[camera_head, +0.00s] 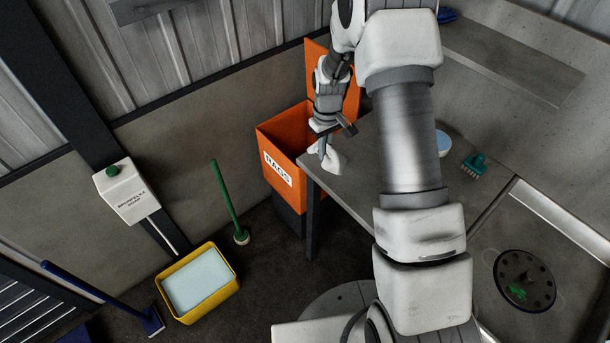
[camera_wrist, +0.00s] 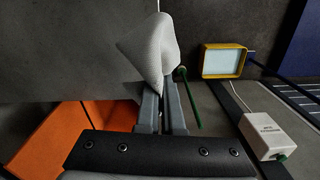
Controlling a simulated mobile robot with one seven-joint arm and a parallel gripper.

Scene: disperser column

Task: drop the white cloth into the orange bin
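The white cloth (camera_head: 334,159) hangs bunched from my gripper (camera_head: 324,146), beside the near left corner of the grey table. In the wrist view the cloth (camera_wrist: 150,52) is pinched at the tips of the two fingers (camera_wrist: 164,98), which are close together. The orange bin (camera_head: 264,143), labelled RAGS, stands open just left of the table, with its orange lid raised behind. My gripper and the cloth are at the bin's right side, near its rim. The bin also shows at the lower left of the wrist view (camera_wrist: 52,142). The inside of the bin is mostly hidden.
The grey table (camera_head: 350,178) adjoins the bin and carries a green brush (camera_head: 474,165) and a pale bowl (camera_head: 443,143).

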